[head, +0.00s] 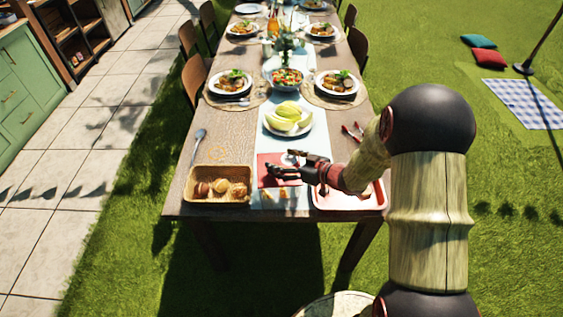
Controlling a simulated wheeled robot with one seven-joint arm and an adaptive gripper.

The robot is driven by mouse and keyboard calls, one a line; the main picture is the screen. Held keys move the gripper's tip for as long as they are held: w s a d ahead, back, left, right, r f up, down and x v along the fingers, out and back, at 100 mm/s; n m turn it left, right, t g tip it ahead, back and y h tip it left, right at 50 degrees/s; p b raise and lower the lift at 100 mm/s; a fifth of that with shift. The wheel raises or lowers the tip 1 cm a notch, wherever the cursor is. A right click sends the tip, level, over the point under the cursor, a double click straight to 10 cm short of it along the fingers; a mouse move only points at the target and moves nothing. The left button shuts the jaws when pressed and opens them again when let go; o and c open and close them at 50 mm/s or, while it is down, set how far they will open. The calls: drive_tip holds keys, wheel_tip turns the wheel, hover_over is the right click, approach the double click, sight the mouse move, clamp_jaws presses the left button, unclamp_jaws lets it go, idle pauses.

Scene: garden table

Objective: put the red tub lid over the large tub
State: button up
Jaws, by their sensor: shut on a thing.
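My gripper (272,170) is over the front part of the table, with its fingers pointing left. It is shut, and a flat red square piece (264,180), which looks like the red tub lid, shows around and below its fingertips. The contact point is too small to make out, and I cannot tell whether the piece touches the table runner. The gripper and wrist cover part of it. I cannot make out the large tub in this view.
A basket of bread rolls (220,198) stands front left, a pinkish-red tray (350,203) front right, partly behind my arm. A plate of melon slices (288,128), red-handled tongs (352,133) and a spoon (198,138) lie behind.

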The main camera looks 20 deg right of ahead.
sight(282, 165)
drive_tip(key=shift+s+a+f+b, duration=0.1)
drive_tip(key=shift+f+b, duration=0.3)
wheel_tip(282, 165, down, 2)
drive_tip(key=shift+f+b, duration=0.1)
drive_tip(key=shift+b, duration=1.1)
drive_tip(key=shift+f+b, duration=0.7)
drive_tip(key=shift+f, duration=0.6)
drive_tip(key=shift+f, duration=0.45)
drive_tip(key=o, duration=1.3)
drive_tip(key=shift+c, duration=0.2)
drive_tip(key=v, duration=1.2)
